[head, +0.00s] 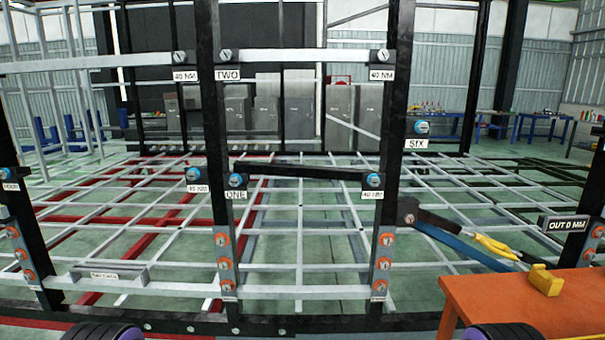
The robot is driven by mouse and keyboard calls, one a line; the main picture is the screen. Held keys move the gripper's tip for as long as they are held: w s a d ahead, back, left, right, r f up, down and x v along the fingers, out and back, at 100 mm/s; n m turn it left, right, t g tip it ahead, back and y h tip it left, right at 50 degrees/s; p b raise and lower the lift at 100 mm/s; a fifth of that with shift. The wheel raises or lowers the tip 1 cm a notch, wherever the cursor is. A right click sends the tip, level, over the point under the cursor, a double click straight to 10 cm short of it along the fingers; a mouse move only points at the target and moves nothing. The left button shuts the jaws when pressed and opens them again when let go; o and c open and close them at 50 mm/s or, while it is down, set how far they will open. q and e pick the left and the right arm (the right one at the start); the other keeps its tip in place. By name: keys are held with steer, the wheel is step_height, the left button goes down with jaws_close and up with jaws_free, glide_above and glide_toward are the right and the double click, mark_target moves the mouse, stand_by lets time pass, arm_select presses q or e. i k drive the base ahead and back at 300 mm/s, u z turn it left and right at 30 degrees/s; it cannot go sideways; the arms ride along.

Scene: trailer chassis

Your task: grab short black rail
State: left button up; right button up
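A short black rail (300,171) spans the gap between two black upright posts, at about mid-height. Its left end is beside a blue-headed bolt (236,180) above a label reading ONE (239,195). Its right end is beside another blue bolt (373,179) above a small label. The rail lies nearly level, dipping slightly to the right. Neither of my grippers shows in the head view; only rounded dark parts with purple rims show at the bottom edge.
A white rail (305,56) crosses above, near a TWO label (228,74). The left post (212,130) and right post (390,130) flank the opening. An orange table (530,300) with a yellow object (545,281) stands at right. Yellow-handled pliers (495,246) are near it.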

mark_target(251, 168)
steer(key=z, duration=0.4)
steer(key=k, duration=0.45)
steer(key=u, duration=0.25)
steer(key=i, duration=1.35)
steer(key=z, duration=0.9)
